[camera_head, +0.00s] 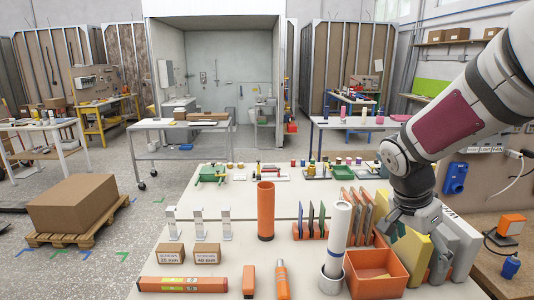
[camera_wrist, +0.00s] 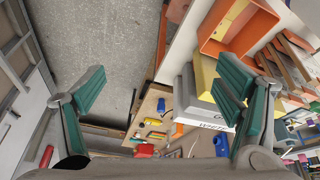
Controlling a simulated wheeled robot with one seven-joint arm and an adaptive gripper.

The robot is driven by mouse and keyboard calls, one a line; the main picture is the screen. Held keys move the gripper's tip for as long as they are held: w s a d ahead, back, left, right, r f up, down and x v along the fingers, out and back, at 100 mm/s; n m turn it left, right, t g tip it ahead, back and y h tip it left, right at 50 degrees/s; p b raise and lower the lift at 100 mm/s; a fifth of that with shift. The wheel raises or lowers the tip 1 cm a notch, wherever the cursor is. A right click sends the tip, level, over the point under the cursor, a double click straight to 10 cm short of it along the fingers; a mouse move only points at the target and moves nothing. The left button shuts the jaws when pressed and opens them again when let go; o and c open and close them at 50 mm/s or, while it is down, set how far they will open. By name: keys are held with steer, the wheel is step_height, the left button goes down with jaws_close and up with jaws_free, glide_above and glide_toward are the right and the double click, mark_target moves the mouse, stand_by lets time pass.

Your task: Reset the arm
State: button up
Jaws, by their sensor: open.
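My gripper (camera_head: 394,232) hangs at the right of the work table in the head view, above and behind the open orange bin (camera_head: 377,286) and close to the yellow block (camera_head: 408,258). In the wrist view the green-padded fingers of my gripper (camera_wrist: 162,92) are spread wide, with nothing between them. The wrist view also shows the orange bin (camera_wrist: 222,48) at the top right. My arm comes in from the upper right. The fingertips are partly hidden in the head view.
A white cylinder (camera_head: 338,232) stands in a holder left of the bin. Racked panels (camera_head: 367,212) stand behind it. An orange tube (camera_head: 266,212) and two small cartons (camera_head: 207,254) are further left. Grey blocks (camera_head: 452,240) stand close on the right. The floor at left has free room.

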steer(key=s+a+r+n+t+y, duration=0.2)
steer(key=s+a+r+n, duration=0.2)
steer(key=s+a+n, duration=0.2)
steer(key=s+a+r+n+t+y, duration=0.2)
steer(key=s+a+r+n, duration=0.3)
steer(key=s, duration=0.6)
steer(key=a+n, duration=0.1)
steer(key=n, duration=0.1)
steer(key=shift+n+t+b, duration=0.4)
steer(key=shift+r, duration=0.15)
